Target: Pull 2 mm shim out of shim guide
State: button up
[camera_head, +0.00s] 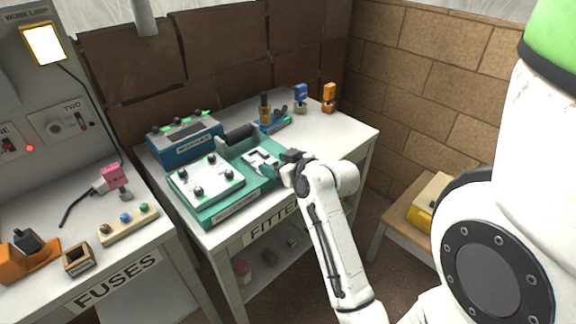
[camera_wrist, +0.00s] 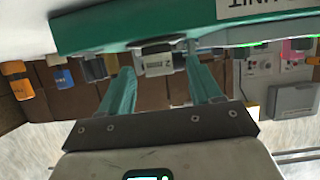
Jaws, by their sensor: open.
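My gripper (camera_head: 291,160) is at the right end of the green fixture (camera_head: 216,214) on the fitting bench in the head view. In the wrist view its two teal fingers (camera_wrist: 161,76) are apart. A small grey block marked 2 (camera_wrist: 157,61), which looks like the 2 mm shim, shows between the fingertips, with gaps on both sides. It sits at the edge of the green fixture. The white plate with a dark slot, probably the shim guide (camera_head: 258,157), lies on the fixture just left of my gripper. My gripper hides the shim in the head view.
A white plate with black knobs (camera_head: 206,181) covers the fixture's left part, and a blue box (camera_head: 185,138) stands behind it. Blue (camera_head: 300,97) and orange (camera_head: 329,97) pieces stand at the back right. The bench's right side is mostly clear.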

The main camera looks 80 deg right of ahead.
aim_at(263, 159)
jog(key=shift+x, duration=1.35)
grip_shut()
